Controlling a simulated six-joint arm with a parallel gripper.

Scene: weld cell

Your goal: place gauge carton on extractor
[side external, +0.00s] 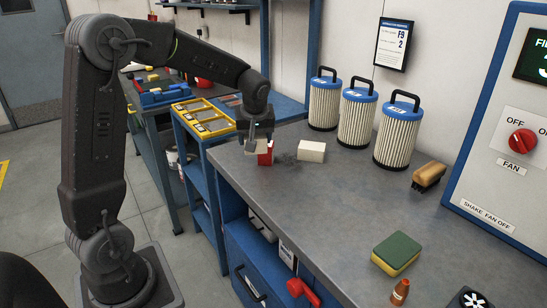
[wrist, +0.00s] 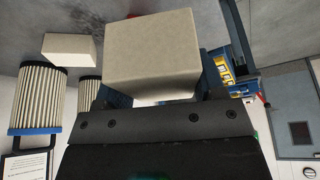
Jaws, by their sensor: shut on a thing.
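My gripper (side external: 258,133) is shut on a beige carton, a plain box that fills the upper middle of the wrist view (wrist: 152,57). It hangs over the near left part of the grey worktop and is small and partly covered in the side view. A second pale carton (side external: 311,151) lies on the worktop to its right, apart from my gripper; it also shows in the wrist view (wrist: 69,50). No gauge marking is legible on either carton. A white and blue panel with a red fan switch (side external: 522,141) stands at the right, perhaps part of the extractor.
A red item (side external: 265,157) stands just below my gripper. Several ribbed filters (side external: 357,115) stand along the back wall. The worktop's middle (side external: 330,205) is clear.

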